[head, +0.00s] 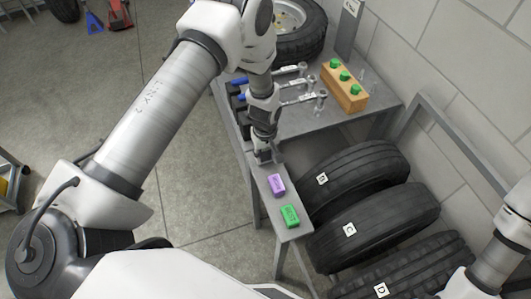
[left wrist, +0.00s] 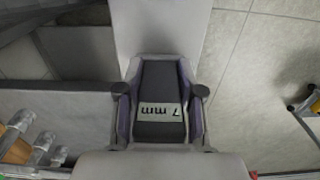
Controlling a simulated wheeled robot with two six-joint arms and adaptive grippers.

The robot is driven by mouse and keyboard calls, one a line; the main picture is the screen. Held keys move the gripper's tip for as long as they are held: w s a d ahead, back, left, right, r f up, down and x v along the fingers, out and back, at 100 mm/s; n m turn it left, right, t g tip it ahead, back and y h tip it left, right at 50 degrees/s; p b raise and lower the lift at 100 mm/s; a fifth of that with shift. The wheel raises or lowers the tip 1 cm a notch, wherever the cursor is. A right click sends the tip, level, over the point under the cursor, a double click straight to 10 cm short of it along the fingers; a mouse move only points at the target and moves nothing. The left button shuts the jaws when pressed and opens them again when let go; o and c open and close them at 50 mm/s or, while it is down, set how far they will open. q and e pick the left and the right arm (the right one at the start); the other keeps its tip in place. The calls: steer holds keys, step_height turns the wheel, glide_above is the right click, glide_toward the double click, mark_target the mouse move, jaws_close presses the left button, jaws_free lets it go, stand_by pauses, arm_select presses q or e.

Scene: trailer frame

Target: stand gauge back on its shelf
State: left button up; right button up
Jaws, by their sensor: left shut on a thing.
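My left gripper (head: 264,157) points down over the far part of a narrow grey shelf (head: 262,208). It is shut on a dark gauge (left wrist: 160,88) marked "7 mm", which shows between the fingers in the left wrist view. In the head view the gripper mostly hides this gauge, and I cannot tell whether it touches the shelf. A purple block (head: 277,184) and a green block (head: 290,216) lie on the shelf on the near side of the gripper. My right gripper is out of view.
Behind the shelf is a grey bench with wrench-like tools (head: 300,97) and a wooden block with green pieces (head: 344,87). Large tyres (head: 372,222) stand right of the shelf. A wheel (head: 298,28) lies at the back. Floor left of the shelf is open.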

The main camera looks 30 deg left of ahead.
arm_select(q)
steer(key=shift+f, duration=0.4)
steer(key=shift+f, duration=0.15)
steer(key=o, duration=1.2)
steer(key=shift+c, duration=0.2)
